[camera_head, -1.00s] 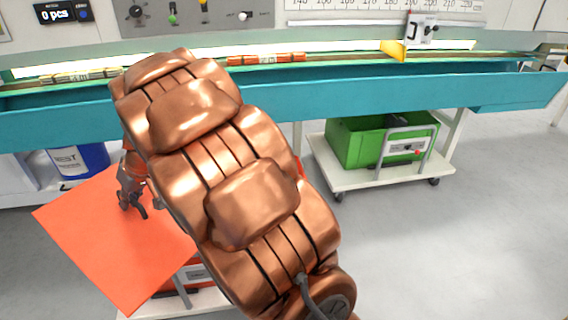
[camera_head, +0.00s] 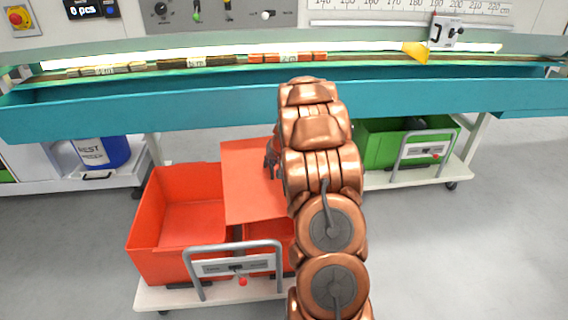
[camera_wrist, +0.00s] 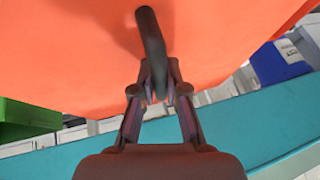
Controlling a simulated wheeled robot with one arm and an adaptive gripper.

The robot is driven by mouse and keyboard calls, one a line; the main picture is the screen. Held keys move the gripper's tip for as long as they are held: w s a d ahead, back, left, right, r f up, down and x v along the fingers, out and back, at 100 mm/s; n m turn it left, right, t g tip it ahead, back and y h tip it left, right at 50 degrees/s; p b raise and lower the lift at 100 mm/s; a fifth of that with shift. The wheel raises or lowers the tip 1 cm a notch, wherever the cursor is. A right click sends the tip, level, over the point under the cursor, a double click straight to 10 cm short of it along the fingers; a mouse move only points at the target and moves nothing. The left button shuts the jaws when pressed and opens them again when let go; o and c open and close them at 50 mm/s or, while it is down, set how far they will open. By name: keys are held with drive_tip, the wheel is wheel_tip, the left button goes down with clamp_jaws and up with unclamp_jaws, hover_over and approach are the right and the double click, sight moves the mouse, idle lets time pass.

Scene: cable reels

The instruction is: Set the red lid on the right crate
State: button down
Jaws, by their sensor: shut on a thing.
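The red lid (camera_head: 248,200) is a flat square sheet with a dark bar handle (camera_wrist: 151,45). My gripper (camera_head: 271,165) is shut on that handle; its fingers also show in the wrist view (camera_wrist: 158,92). In the head view the lid overlaps the rear of the right crate (camera_head: 262,262), whose red front shows below it. Whether the lid touches the crate cannot be told. The left red crate (camera_head: 152,250) is open and looks empty. My arm hides the lid's right side and part of the right crate.
Both red crates stand on a low white cart (camera_head: 150,297) with a grey handle frame (camera_head: 281,258). A teal trough (camera_head: 180,115) runs behind. A green crate (camera_head: 380,152) on another cart is at right. A blue container (camera_head: 104,152) is at left.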

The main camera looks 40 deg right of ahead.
drive_tip(key=shift+m+h, duration=0.3)
drive_tip(key=shift+m, duration=0.2)
drive_tip(key=d, duration=0.1)
drive_tip(key=s+d+f, duration=0.1)
drive_tip(key=d, duration=0.1)
drive_tip(key=s+d+f, duration=0.1)
drive_tip(key=d, duration=0.1)
drive_tip(key=shift+s+f, duration=0.1)
wheel_tip(320, 180, down, 7)
drive_tip(key=b, duration=0.4)
drive_tip(key=shift+b, duration=0.35)
drive_tip(key=shift+f, duration=0.1)
drive_tip(key=shift+s, duration=0.15)
drive_tip(key=shift+f+b, duration=0.65)
drive_tip(key=shift+b, duration=0.1)
idle(0.4)
drive_tip(key=c, duration=1.1)
unclamp_jaws()
